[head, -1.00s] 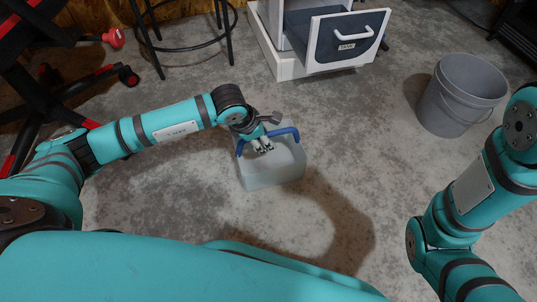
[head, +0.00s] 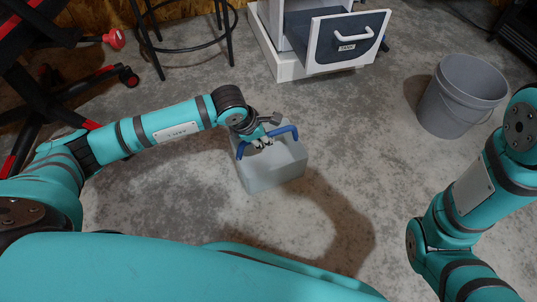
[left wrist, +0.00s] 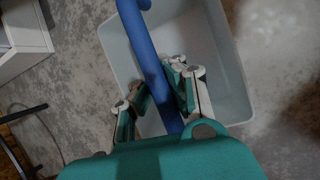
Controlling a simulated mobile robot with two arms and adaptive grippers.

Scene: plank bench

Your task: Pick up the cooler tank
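The cooler tank (head: 272,177) is a pale, translucent open box with a blue handle across its top. It is below my left gripper, in the middle of the head view. My left gripper (head: 264,143) is at the handle. In the left wrist view the blue handle (left wrist: 146,45) runs between the two fingers of my left gripper (left wrist: 160,90), which look closed on it. The pale tank wall (left wrist: 238,95) is around and beneath them. I cannot tell whether the tank's base touches the floor. My right gripper is out of view.
A grey bucket (head: 455,100) stands at the right. A white cabinet with a dark, pulled-out drawer front (head: 347,40) is at the back. A black stool (head: 185,45) and a red and black chair (head: 60,85) stand at the left. The concrete floor right of the tank is clear.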

